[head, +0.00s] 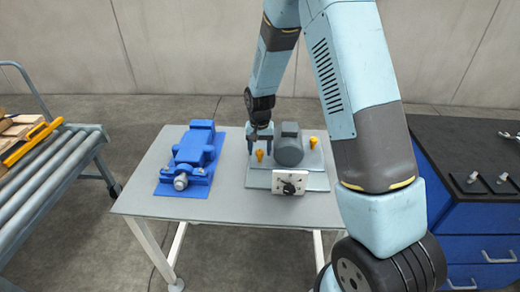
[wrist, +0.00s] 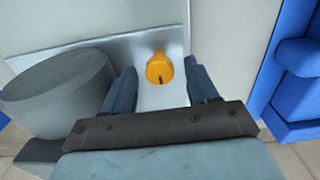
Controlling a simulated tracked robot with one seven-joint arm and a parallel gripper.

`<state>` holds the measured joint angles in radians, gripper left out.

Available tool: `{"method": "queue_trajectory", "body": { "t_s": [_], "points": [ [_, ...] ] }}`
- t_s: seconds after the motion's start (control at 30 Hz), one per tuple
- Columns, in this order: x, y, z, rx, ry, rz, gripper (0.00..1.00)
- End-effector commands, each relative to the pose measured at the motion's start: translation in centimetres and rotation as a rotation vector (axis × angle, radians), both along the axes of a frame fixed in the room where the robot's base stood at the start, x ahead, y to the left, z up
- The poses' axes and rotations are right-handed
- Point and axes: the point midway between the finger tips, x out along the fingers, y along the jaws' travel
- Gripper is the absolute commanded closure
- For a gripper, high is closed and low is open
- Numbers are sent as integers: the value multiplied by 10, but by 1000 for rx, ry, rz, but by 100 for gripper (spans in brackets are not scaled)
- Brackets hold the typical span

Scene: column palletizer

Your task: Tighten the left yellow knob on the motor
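The grey motor (head: 288,152) sits on a light grey plate (head: 315,182) on the table. The left yellow knob (head: 259,155) stands just left of the motor, and the right yellow knob (head: 313,141) is on its other side. My gripper (head: 260,150) points down over the left knob, with its fingers open on either side. In the wrist view my gripper (wrist: 161,88) shows the left knob (wrist: 159,70) in the gap between the fingers, with space on both sides. The motor (wrist: 60,90) is at the left there. Exact height above the knob is hard to tell.
A blue vise (head: 193,155) stands on the table (head: 225,205) at the left. A white panel with a black dial (head: 290,183) is in front of the motor. A roller conveyor (head: 50,165) is far left, a blue cabinet (head: 470,225) right.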

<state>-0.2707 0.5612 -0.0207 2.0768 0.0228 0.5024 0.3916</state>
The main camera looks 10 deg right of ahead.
Motion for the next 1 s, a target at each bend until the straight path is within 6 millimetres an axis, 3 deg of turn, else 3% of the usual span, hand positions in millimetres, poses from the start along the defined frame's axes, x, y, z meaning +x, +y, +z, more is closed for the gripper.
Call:
{"method": "queue_trajectory", "body": {
  "t_s": [0.37,1.0],
  "points": [
    [0,0,10,0,-1,0,41],
    [1,0,120,1,-1,0,41]
  ]
}}
